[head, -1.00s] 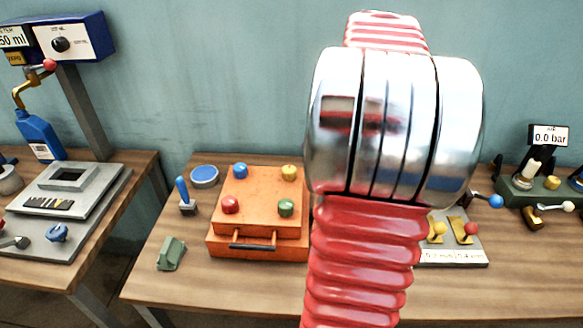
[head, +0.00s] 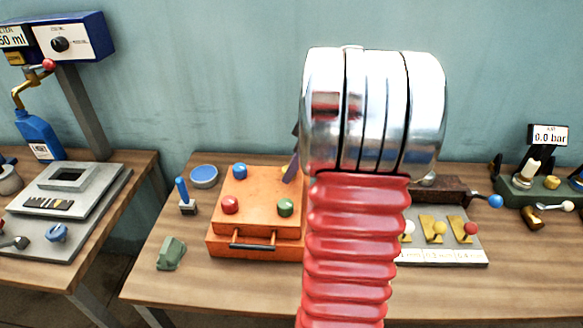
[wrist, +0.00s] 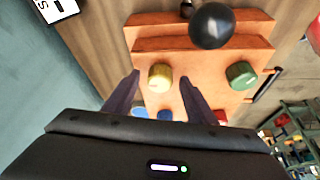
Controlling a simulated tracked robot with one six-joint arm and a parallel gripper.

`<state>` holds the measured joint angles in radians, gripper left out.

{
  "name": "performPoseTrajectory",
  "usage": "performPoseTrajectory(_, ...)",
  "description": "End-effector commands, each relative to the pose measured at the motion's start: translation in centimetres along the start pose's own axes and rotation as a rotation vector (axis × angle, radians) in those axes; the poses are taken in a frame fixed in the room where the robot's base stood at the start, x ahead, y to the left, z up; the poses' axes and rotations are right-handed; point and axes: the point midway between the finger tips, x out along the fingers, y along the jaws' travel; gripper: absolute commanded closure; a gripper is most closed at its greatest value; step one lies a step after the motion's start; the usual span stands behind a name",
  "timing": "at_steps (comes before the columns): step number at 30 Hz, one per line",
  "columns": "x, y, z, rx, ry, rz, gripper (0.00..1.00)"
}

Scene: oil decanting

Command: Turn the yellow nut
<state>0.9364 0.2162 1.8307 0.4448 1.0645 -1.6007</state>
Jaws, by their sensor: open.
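The yellow nut (wrist: 160,77) stands on top of the orange box (wrist: 200,65) in the wrist view, near the box's left edge there. My gripper (wrist: 161,84) is open, with one dark finger on each side of the nut and visible gaps between. I cannot tell how far the fingertips are above the box. In the head view a finger of my gripper (head: 292,167) shows beside my arm at the back right corner of the orange box (head: 255,195). There the nut is almost wholly hidden behind it.
On the box are a green nut (head: 286,207), a red nut (head: 231,205) and a blue nut (head: 240,171). A black ball (wrist: 212,25) shows close to the camera in the wrist view. A panel with yellow levers (head: 440,240) stands right of my arm.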

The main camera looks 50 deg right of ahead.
Motion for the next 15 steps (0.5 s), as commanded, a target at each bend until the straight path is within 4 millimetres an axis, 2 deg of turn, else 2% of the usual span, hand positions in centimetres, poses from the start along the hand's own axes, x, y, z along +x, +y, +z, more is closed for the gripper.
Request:
performPoseTrajectory(11,0.48,-0.03,-0.01,0.0,0.0,0.0,0.5)
performPoseTrajectory(15,0.46,-0.03,-0.01,0.0,0.0,0.0,0.6)
